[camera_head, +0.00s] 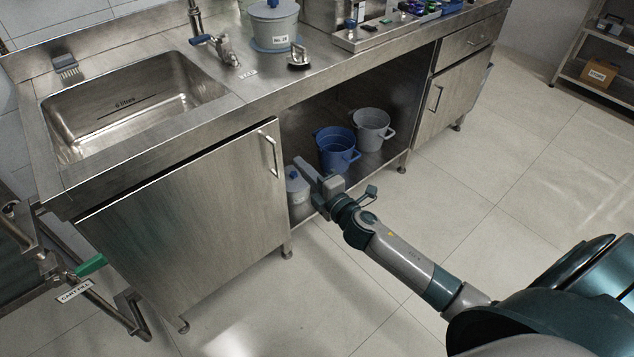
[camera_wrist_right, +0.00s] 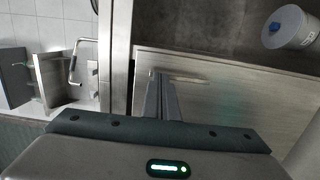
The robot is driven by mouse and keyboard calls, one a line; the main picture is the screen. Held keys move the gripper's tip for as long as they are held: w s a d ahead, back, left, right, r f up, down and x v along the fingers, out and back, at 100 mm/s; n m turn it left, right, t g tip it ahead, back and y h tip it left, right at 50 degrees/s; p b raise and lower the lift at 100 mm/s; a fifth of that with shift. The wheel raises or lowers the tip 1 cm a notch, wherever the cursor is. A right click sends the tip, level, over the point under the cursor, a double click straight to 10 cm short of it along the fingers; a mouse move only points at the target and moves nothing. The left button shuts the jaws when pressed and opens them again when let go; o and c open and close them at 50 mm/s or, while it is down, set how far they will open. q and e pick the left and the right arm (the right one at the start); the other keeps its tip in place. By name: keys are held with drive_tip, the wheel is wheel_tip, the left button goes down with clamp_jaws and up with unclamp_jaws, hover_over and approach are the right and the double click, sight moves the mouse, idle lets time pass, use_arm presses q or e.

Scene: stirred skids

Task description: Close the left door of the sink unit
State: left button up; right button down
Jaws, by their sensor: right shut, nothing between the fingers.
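The left door (camera_head: 190,225) of the sink unit (camera_head: 240,95) is a steel panel with a bar handle (camera_head: 268,152) near its right edge. A dark strip shows between its top edge and the counter, so it looks slightly ajar; the exact gap is hard to tell. My right gripper (camera_head: 305,172) is shut and empty, just right of the door's handle edge, in front of the open bay. In the right wrist view the gripper fingers (camera_wrist_right: 160,78) overlap the door face (camera_wrist_right: 235,110) near the handle (camera_wrist_right: 188,79); contact cannot be told. My left gripper is out of view.
The right door (camera_head: 447,98) looks shut. A rail with a green handle (camera_head: 90,265) stands at the left. The floor in front is clear.

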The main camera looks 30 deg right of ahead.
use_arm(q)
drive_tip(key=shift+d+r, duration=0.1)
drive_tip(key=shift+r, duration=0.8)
use_arm(e)
drive_tip(key=s, duration=0.6)
drive_tip(key=shift+s+d, duration=0.25)
drive_tip(key=shift+d, duration=0.15)
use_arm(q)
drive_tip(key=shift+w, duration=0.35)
use_arm(e)
drive_tip(key=shift+f, duration=0.15)
